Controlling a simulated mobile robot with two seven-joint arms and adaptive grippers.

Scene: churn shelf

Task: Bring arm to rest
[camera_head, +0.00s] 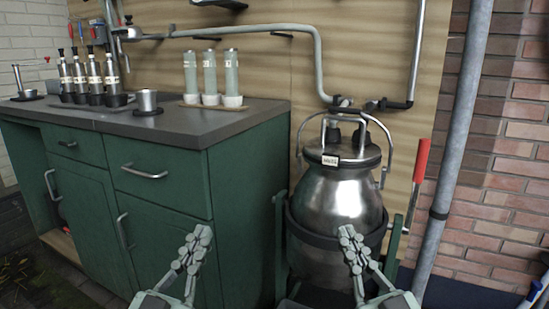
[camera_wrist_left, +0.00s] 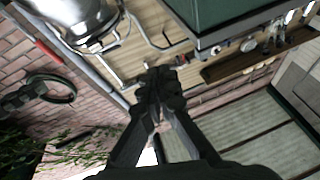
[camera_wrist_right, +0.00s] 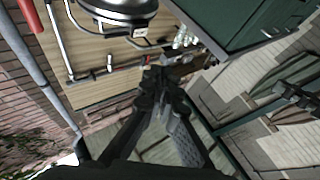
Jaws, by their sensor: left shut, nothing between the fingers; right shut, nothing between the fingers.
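My left gripper (camera_head: 198,240) is in the lower middle of the head view, pointing up in front of the green cabinet. Its fingers are closed together and empty; they also show in the left wrist view (camera_wrist_left: 158,80). My right gripper (camera_head: 348,236) stands to the right in the head view, overlapping the front of the metal churn. It is shut and empty too, and its fingers meet in the right wrist view (camera_wrist_right: 157,78). Neither gripper holds anything. Whether the right gripper touches the churn cannot be told.
The metal churn (camera_head: 336,200) sits in a green cradle beside the green cabinet (camera_head: 165,205). Bottles (camera_head: 231,73) and several dark-based flasks (camera_head: 95,78) stand on the grey worktop (camera_head: 230,118). A red-handled lever (camera_head: 421,160) and grey pipe (camera_head: 456,140) are at the right.

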